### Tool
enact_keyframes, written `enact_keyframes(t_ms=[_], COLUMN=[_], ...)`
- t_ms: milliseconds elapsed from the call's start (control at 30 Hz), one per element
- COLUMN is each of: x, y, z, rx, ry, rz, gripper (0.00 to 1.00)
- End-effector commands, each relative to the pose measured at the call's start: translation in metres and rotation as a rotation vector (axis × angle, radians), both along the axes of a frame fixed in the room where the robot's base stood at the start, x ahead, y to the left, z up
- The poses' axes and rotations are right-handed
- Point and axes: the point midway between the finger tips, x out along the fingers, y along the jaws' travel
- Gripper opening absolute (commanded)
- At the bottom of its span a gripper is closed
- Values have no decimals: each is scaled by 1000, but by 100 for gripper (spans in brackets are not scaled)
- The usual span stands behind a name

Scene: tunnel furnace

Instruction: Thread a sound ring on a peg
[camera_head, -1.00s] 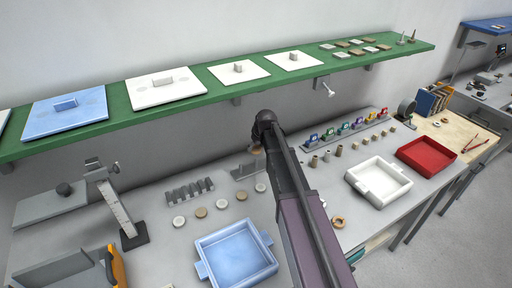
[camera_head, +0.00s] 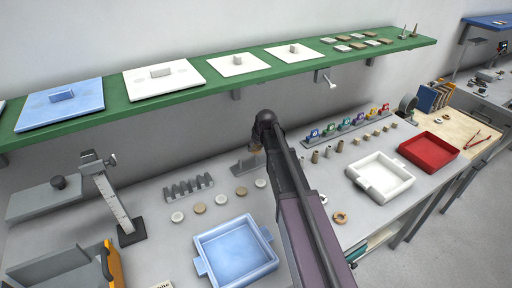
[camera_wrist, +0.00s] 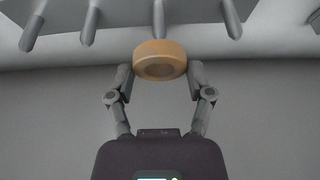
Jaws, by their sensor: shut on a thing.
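My gripper (camera_wrist: 160,82) is shut on a tan-orange ring (camera_wrist: 153,64) in the wrist view, holding it between both fingertips. Several grey pegs (camera_wrist: 90,22) hang into the top of the wrist view. One peg (camera_wrist: 158,18) lines up with the ring's upper edge; I cannot tell whether it passes through the ring. In the head view my arm covers the gripper and most of a grey stand (camera_head: 240,168). A tan ring (camera_head: 340,217) and a pale ring (camera_head: 323,199) lie on the table right of my arm.
A blue tray (camera_head: 203,268) stands in front, a white tray (camera_head: 352,175) and a red tray (camera_head: 405,154) to the right. A grey slotted block (camera_head: 188,188) and several small discs (camera_head: 199,208) lie left of my arm. A green shelf (camera_head: 225,88) runs above.

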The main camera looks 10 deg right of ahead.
Motion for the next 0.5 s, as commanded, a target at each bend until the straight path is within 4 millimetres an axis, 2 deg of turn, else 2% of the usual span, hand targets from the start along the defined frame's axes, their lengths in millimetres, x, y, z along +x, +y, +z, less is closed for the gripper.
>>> enact_keyframes(t_ms=[500], x=[0], y=[0], z=[-4], rx=[0], ry=[0], rz=[0], gripper=[24])
